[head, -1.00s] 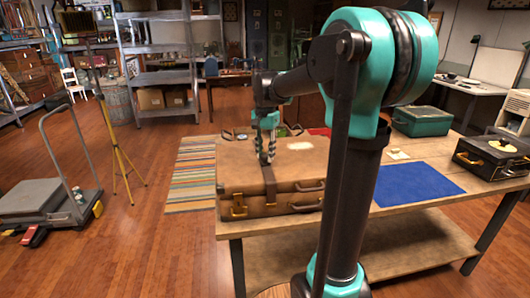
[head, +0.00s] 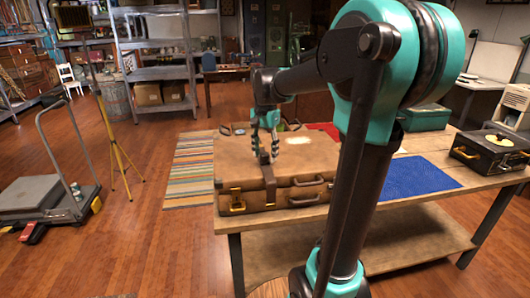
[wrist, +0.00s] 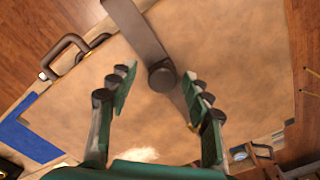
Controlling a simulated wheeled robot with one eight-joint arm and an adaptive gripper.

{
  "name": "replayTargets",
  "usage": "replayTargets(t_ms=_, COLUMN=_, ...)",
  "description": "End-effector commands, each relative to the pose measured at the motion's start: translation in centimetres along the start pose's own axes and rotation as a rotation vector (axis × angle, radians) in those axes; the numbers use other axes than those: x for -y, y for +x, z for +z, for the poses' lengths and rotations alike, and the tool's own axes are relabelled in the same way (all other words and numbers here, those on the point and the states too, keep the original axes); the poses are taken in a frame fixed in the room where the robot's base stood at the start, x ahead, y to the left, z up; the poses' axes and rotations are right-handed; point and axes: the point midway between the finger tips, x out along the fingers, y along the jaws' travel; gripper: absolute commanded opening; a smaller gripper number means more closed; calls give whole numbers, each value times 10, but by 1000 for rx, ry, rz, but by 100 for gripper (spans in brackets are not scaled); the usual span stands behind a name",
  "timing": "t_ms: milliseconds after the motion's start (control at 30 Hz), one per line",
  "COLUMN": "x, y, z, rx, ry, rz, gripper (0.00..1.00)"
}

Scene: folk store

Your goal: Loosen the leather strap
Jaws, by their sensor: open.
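A brown leather suitcase (head: 235,187) lies flat on the workbench (head: 440,198). A dark leather strap (head: 268,180) runs over its front edge, left of the handle. In the wrist view the strap (wrist: 137,30) reaches in from the top edge to a round dark end piece (wrist: 162,76). My gripper (head: 266,154) points down just above the lid by the strap's upper end. In the wrist view my gripper (wrist: 160,82) is open, with one finger on each side of the round piece. I cannot tell whether either finger touches the strap.
A blue mat (head: 420,176), a green case (head: 425,117) and a black case (head: 490,153) are on the bench to the right. A striped rug (head: 192,170) and a trolley (head: 45,205) are on the floor to the left.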

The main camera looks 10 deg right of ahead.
Motion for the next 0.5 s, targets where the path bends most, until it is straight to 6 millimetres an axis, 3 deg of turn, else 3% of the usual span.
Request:
replayTargets(t_ms=167, x=0, y=-10, z=0, rx=0, ry=0, rz=0, gripper=50)
replayTargets(t_ms=500, x=0, y=-74, z=0, rx=0, ry=0, rz=0, gripper=50)
